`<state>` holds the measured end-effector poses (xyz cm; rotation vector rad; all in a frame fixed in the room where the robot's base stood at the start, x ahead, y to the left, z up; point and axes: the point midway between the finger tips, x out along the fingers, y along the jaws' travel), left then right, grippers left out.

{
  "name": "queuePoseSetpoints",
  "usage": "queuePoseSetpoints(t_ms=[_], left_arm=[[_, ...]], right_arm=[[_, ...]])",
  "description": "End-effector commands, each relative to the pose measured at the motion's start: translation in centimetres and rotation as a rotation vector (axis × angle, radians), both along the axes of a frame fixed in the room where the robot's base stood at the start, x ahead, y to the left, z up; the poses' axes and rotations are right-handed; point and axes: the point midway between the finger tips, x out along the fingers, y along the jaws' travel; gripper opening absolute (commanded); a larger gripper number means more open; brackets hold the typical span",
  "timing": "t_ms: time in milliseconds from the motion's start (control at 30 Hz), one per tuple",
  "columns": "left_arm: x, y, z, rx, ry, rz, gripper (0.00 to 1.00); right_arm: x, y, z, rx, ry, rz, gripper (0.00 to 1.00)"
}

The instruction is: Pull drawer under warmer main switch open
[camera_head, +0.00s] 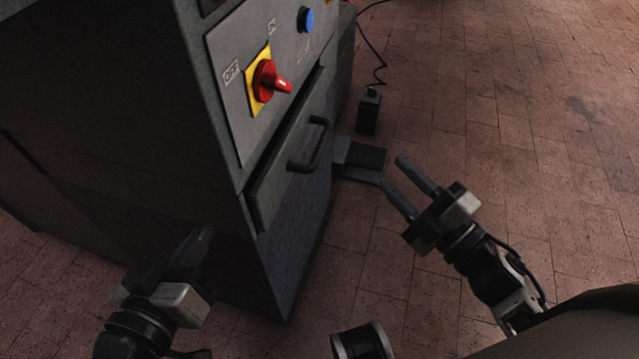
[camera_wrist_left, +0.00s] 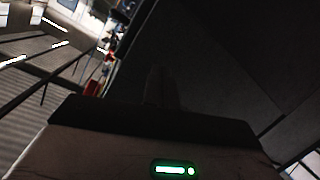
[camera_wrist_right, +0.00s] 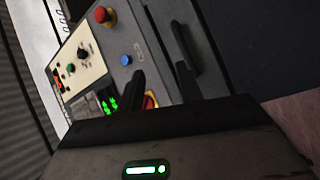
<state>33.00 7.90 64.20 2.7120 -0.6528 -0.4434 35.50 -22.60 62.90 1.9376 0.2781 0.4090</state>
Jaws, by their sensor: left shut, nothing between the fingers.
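The drawer (camera_head: 276,172) is set in the grey machine's front, below the red and yellow main switch (camera_head: 266,82) marked OFF. It looks shut or nearly so. Its dark bar handle (camera_head: 318,146) also shows in the right wrist view (camera_wrist_right: 186,48). My right gripper (camera_head: 394,174) is open and empty, to the right of the handle and apart from it. In the right wrist view its fingers (camera_wrist_right: 162,75) stand apart with the machine's panel beyond. My left gripper (camera_head: 206,234) is shut and empty, by the machine's dark left side.
A blue button (camera_head: 306,19) sits above the switch. A small black box (camera_head: 369,110) with a cable and a dark pedal-like block (camera_head: 362,158) stand on the floor right of the machine. The brick floor (camera_head: 540,150) at right is clear.

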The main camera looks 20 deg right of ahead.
Motion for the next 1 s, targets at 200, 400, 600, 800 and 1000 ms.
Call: queuePoseSetpoints(t_ms=[200, 400, 600, 800, 1000], left_arm=[[-0.2, -0.9, -2.0, -0.071, -0.041, -0.032, 0.0], [-0.3, -1.1, -1.5, -0.087, -0.047, -0.037, 0.0], [-0.3, -1.1, -1.5, -0.099, -0.049, -0.038, 0.0], [-0.3, -1.2, -1.4, -0.103, -0.049, -0.038, 0.0], [-0.3, -1.1, -1.3, -0.098, -0.05, -0.036, 0.0]], right_arm=[[-1.0, 0.5, -4.1, -0.223, -0.134, 0.119, 0.36], [-0.1, 1.4, -3.8, -0.256, -0.156, 0.141, 0.36], [3.1, 3.4, -3.1, -0.256, -0.157, 0.141, 0.36], [6.8, 5.8, -2.3, -0.253, -0.155, 0.139, 0.36], [9.9, 7.8, -1.7, -0.254, -0.154, 0.137, 0.36]])
